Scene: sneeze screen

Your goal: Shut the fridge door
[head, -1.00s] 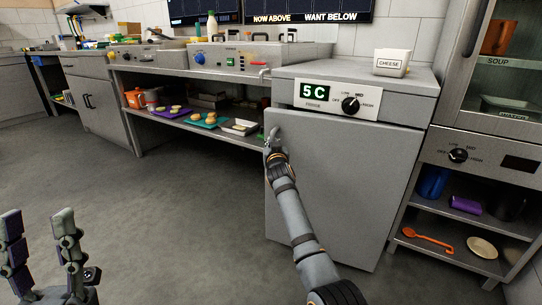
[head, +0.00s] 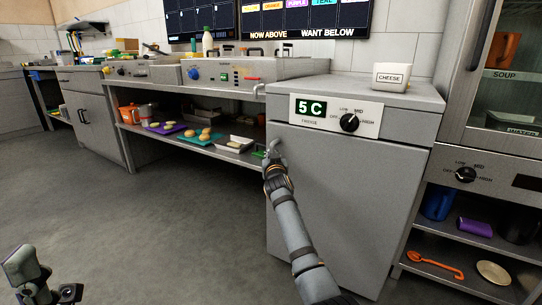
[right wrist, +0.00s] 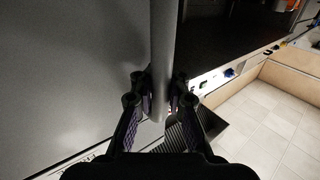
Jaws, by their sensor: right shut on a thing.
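The fridge (head: 436,130) is a grey steel cabinet with a "5 C" display and a dial above its door. The fridge door (head: 350,205) is a plain grey panel that looks nearly flush with the cabinet; I cannot tell whether it is fully closed. My right gripper (head: 273,158) is at the door's upper left edge. In the right wrist view, my right gripper (right wrist: 160,95) is shut on the door's bar handle (right wrist: 163,50), with a finger on each side. My left gripper (head: 27,266) is only partly visible at the lower left, away from the fridge.
A white cheese tub (head: 391,77) stands on the fridge. To the left, a counter's lower shelf (head: 180,146) holds trays of food. To the right, an open shelf unit (head: 455,240) holds a blue container and an orange ladle. The grey floor (head: 150,230) at the left is clear.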

